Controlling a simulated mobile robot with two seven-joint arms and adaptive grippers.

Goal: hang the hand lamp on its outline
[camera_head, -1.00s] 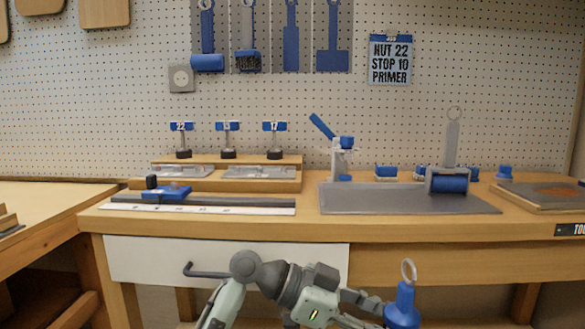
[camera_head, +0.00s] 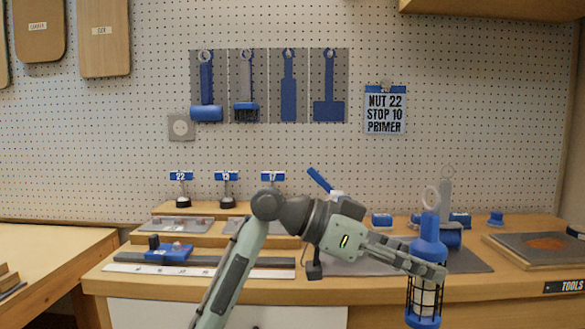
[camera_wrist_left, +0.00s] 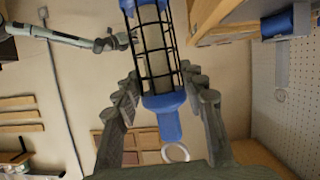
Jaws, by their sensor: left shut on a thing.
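The hand lamp (camera_head: 429,229) is blue with a pale ring on top and a black wire cage below. My left gripper (camera_head: 432,268) is shut on the lamp and holds it upright in front of the bench's right half. In the left wrist view the lamp (camera_wrist_left: 164,112) lies between the two fingers, its cage toward the top and ring toward the bottom. Grey panels with blue tool shapes hang on the pegboard, including a narrow one (camera_head: 288,92) and a wide-bottomed one (camera_head: 328,108). My right gripper (camera_wrist_left: 118,42) shows small in the left wrist view; its jaw state is unclear.
The lamp partly hides a roller tool (camera_head: 446,190) on the bench's grey mat (camera_head: 478,264). A wooden riser (camera_head: 150,224) with numbered stands is left of my arm. A note (camera_head: 385,112) hangs right of the panels. A shelf (camera_head: 480,8) juts out at upper right.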

